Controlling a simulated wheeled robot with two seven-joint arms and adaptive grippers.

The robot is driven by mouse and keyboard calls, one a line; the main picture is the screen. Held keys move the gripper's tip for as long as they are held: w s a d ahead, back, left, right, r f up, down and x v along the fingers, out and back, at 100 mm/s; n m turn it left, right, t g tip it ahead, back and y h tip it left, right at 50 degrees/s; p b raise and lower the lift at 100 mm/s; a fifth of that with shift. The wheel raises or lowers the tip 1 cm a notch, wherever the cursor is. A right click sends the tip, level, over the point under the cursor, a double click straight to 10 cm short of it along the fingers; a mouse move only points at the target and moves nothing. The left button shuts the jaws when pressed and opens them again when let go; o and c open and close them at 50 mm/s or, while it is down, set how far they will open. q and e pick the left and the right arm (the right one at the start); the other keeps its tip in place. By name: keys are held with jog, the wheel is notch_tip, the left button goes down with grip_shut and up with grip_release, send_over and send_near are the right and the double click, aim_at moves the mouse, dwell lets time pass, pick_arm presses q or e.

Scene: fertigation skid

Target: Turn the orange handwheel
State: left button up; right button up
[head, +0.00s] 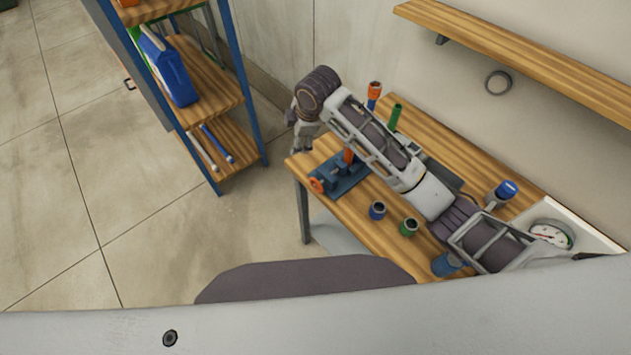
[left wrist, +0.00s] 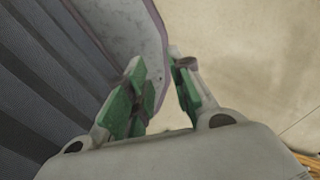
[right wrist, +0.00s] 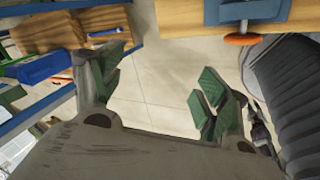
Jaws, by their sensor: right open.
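The orange handwheel (head: 317,184) sits on the near left end of a blue fixture (head: 345,180) at the left end of the wooden bench. In the right wrist view the handwheel (right wrist: 243,40) shows edge-on under the blue fixture (right wrist: 245,11), at the upper right. My right gripper (head: 304,135) hangs above and behind the handwheel in the head view, apart from it. In the right wrist view it (right wrist: 160,88) is open and empty, with the handwheel outside its fingers. My left gripper (left wrist: 158,70) is out of the head view. Its fingers are apart with nothing between them.
The bench (head: 375,228) also holds a blue-rimmed socket (head: 377,210), a green one (head: 409,227) and a gauge (head: 551,234). A blue-framed shelf (head: 235,85) stands left of the bench, across a floor gap. My right arm crosses above the bench.

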aim_at(316, 181)
pick_arm(q)
jog(key=shift+w+d+t, duration=0.2)
jog(key=shift+w+t, duration=0.2)
jog(key=shift+w, duration=0.35)
pick_arm(e)
jog(key=s+d+f+n+g+h, duration=0.2)
jog(key=s+d+n+g, duration=0.1)
jog(key=s, duration=0.4)
jog(key=shift+s+d+n+g, duration=0.15)
jog(key=shift+d+n+g, duration=0.25)
jog(key=shift+d+n, duration=0.6)
jog(key=shift+a, duration=0.1)
jog(key=shift+f+b, duration=0.3)
jog(key=shift+f, duration=1.15)
pick_arm(q)
jog(key=shift+r+p, duration=0.1)
jog(key=shift+p, duration=0.25)
pick_arm(e)
jog(key=shift+a+f, duration=0.1)
jog(key=shift+f, duration=5.3)
